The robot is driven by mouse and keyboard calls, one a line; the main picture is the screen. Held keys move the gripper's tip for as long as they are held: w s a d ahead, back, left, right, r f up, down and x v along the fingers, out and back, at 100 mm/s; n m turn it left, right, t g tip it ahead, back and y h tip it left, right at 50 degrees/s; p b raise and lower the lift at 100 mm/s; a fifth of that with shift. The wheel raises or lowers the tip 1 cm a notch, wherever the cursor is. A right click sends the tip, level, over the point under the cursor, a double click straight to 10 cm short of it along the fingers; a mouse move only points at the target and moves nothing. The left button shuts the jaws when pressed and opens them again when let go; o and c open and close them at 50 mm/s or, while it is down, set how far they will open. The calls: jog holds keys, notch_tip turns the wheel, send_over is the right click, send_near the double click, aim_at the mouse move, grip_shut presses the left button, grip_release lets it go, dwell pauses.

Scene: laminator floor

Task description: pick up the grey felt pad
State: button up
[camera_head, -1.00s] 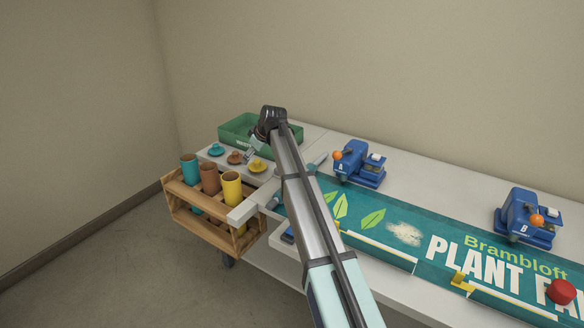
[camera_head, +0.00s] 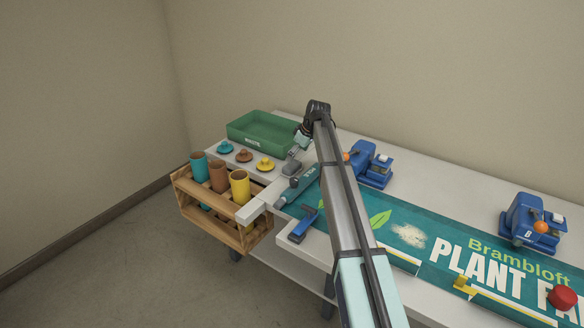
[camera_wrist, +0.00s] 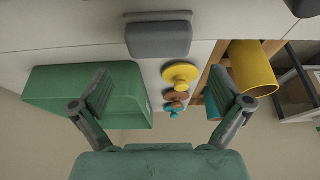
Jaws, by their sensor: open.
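The grey felt pad (camera_head: 292,167) lies on the white bench top, to the right of the row of small knobbed lids. In the wrist view the grey pad (camera_wrist: 158,38) shows as a rounded grey block near the top edge, centred between the finger lines but beyond the fingertips. My gripper (camera_head: 297,152) is just above and behind the pad in the head view. In the wrist view my gripper (camera_wrist: 160,92) has its two fingers wide apart with nothing between them. The pad is apart from both fingers.
A green tray (camera_head: 262,146) stands behind. Teal, brown and yellow lids (camera_head: 245,156) sit left of the pad. A wooden rack (camera_head: 190,206) holds coloured cylinders. A teal tool (camera_head: 298,187) and a blue-and-black tool (camera_head: 303,224) lie nearby. Blue machines (camera_head: 372,165) stand right.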

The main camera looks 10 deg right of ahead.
aim_at(292, 165)
jog(key=shift+p+x, duration=1.1)
jog(key=shift+x, duration=2.4)
jog(key=shift+d, duration=0.1)
jog(key=c, duration=0.9)
